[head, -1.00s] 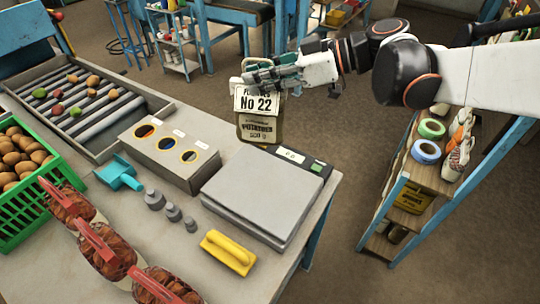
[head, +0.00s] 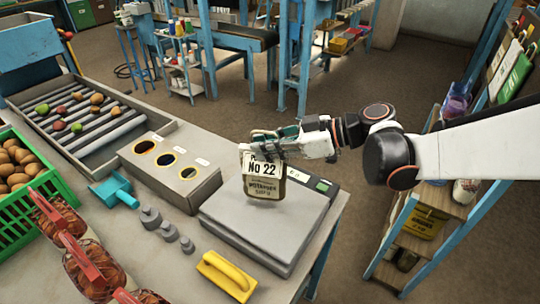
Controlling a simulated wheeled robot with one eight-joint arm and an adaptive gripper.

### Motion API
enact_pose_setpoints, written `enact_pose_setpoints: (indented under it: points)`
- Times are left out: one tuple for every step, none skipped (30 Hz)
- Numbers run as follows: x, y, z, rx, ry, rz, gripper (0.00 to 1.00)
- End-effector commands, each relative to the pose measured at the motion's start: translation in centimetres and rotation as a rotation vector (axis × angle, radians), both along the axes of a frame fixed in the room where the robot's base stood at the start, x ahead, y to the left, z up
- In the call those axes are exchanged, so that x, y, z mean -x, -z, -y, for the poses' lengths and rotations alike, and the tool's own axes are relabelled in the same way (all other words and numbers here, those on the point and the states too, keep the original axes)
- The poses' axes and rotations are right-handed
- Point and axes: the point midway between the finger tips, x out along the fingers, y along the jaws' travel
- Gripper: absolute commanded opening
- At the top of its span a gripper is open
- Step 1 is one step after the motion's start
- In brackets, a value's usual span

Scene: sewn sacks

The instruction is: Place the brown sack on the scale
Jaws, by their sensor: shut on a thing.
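My gripper is shut on the top of the sack. The scale (head: 240,229) is a flat grey plate with a small display and a green button (head: 322,187) along its far right edge. In the picture the sack's lower end lies over the far part of the plate. I cannot tell whether it touches the plate. The sack's back is hidden.
A grey box with round holes (head: 170,175), a teal scoop (head: 113,190), a green crate (head: 25,222) and netted bags (head: 95,270) fill the left. A shelf (head: 420,235) stands right, across open floor.

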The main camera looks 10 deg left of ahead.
Motion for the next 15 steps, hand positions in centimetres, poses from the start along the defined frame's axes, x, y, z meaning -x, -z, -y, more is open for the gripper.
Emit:
enact_pose_setpoints:
  points:
    - [0.0,0.2,0.0,-0.001,0.0,0.0,0.0]
    - [0.0,0.3,0.0,-0.001,0.0,0.0,0.0]
    - [0.0,0.6,0.0,-0.001,0.0,0.0,0.0]
    - [0.0,0.8,0.0,-0.001,0.0,0.0,0.0]
    - [0.0,1.2,0.0,-0.001,0.0,0.0,0.0]
    - [0.0,1.8,0.0,-0.001,0.0,0.0,0.0]
    - [0.0,2.2,0.0,-0.001,0.0,0.0,0.0]
    - [0.0,2.7,0.0,-0.001,0.0,0.0,0.0]
    - [0.0,3.3,0.0,-0.001,0.0,0.0,0.0]
    - [0.0,3.7,0.0,-0.001,0.0,0.0,0.0]
    - [0.0,4.0,0.0,-0.001,0.0,0.0,0.0]
    - [0.0,4.3,0.0,-0.001,0.0,0.0,0.0]
    - [0.0,4.4,0.0,-0.001,0.0,0.0,0.0]
    - [0.0,4.4,0.0,-0.001,0.0,0.0,0.0]
    - [0.0,4.4,0.0,-0.001,0.0,0.0,0.0]
